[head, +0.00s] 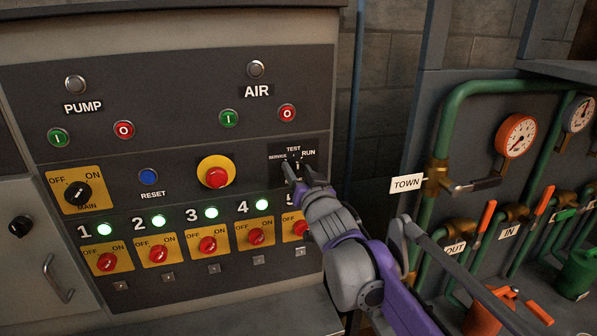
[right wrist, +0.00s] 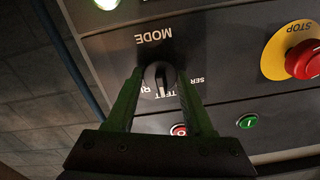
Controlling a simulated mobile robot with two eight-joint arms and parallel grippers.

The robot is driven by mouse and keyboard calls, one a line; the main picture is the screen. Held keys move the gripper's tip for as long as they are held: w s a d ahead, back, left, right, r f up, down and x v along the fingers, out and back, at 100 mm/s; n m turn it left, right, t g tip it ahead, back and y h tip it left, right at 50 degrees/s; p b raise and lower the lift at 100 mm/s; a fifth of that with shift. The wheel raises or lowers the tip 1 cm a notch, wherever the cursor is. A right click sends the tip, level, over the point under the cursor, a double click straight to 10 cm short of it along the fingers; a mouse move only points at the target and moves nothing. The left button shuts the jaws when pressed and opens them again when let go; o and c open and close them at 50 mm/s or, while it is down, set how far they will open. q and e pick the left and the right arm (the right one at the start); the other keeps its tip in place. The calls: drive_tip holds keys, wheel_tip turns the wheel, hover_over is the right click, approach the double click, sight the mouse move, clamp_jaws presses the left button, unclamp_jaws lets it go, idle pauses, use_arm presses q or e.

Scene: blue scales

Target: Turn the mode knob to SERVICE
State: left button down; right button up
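The mode knob (right wrist: 156,77) is a black knob on a dark panel. The upside-down right wrist view shows MODE, RUN, TEST and part of SERVICE printed around it. My right gripper (right wrist: 158,76) is open, with one finger on each side of the knob. I see small gaps between the fingers and the knob, and cannot tell whether either touches. In the head view my right gripper (head: 297,178) covers most of the knob, below the TEST, SERVICE and RUN labels. I cannot read exactly where the knob points. My left gripper is not in view.
A yellow-backed red stop button (head: 216,176) sits left of the knob. A green (head: 228,118) and a red AIR button (head: 287,113) are above. Red rotary switches (head: 255,236) line the panel below. Green pipes (head: 443,130) stand to the right.

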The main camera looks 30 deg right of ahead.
clamp_jaws()
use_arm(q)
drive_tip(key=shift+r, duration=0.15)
use_arm(e)
drive_tip(key=n+p, duration=0.2)
drive_tip(key=n, duration=0.2)
drive_tip(key=shift+r+n, duration=0.15)
drive_tip(key=shift+n, duration=0.15)
drive_tip(key=n+p, duration=0.1)
drive_tip(key=n, duration=0.2)
drive_tip(key=shift+a, duration=0.1)
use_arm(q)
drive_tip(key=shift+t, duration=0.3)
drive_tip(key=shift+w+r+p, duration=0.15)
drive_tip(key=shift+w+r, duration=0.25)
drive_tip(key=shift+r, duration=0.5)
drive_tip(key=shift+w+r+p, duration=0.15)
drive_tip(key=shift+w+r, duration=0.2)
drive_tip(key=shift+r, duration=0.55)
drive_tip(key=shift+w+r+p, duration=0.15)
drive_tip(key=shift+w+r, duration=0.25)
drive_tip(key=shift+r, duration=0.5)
use_arm(e)
drive_tip(key=shift+n, duration=1.2)
drive_tip(key=o, duration=0.6)
unclamp_jaws()
drive_tip(key=shift+c, duration=0.2)
